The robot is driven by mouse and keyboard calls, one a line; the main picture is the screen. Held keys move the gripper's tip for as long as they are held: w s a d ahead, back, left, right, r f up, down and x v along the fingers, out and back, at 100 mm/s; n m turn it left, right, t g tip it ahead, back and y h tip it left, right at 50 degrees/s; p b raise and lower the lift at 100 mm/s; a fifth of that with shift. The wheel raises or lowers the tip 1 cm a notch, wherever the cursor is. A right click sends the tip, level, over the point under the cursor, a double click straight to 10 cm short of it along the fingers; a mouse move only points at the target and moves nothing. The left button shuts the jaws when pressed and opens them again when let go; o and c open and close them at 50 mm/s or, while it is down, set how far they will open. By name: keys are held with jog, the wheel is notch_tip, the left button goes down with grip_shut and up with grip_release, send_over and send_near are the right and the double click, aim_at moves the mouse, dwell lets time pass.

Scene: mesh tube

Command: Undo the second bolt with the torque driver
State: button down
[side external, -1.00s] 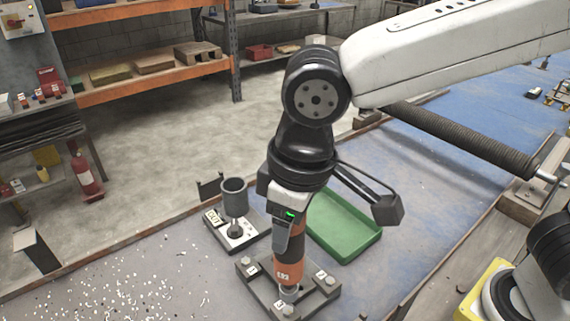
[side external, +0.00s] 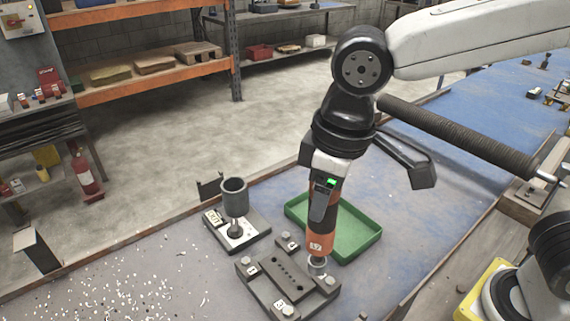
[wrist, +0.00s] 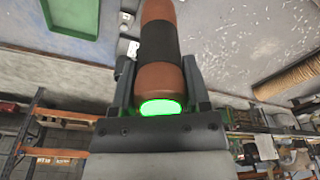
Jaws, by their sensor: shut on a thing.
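My gripper (side external: 326,178) is shut on the torque driver (side external: 322,230), an orange and black tool, and holds it nearly upright with its socket down. In the wrist view the driver (wrist: 160,45) sits between both fingers of my gripper (wrist: 157,85), with a green light lit. The dark bolt fixture (side external: 264,285) lies on the bench with bolts at its corners and a raised bar with a row of holes. The driver's socket is at the fixture's right side, close to the right corner bolt (side external: 331,281). Whether it touches anything is unclear.
A shallow green tray (side external: 364,243) lies just behind the driver. A labelled plate (side external: 212,217) with a grey cup (side external: 234,187) stands behind and left of the fixture. White bits are scattered on the bench at front left.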

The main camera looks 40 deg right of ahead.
jog(key=d, duration=0.3)
jog(key=shift+s+d+r, duration=0.2)
jog(key=shift+d, duration=0.1)
jog(key=shift+f, duration=0.25)
notch_tip(320, 180, down, 6)
dwell(0.9)
jog(key=shift+f, duration=0.65)
dwell(1.8)
jog(key=shift+s, duration=0.1)
dwell(0.7)
jog(key=shift+r, duration=0.1)
dwell(0.6)
notch_tip(320, 180, up, 6)
dwell(1.3)
jog(key=shift+r, duration=0.1)
dwell(0.3)
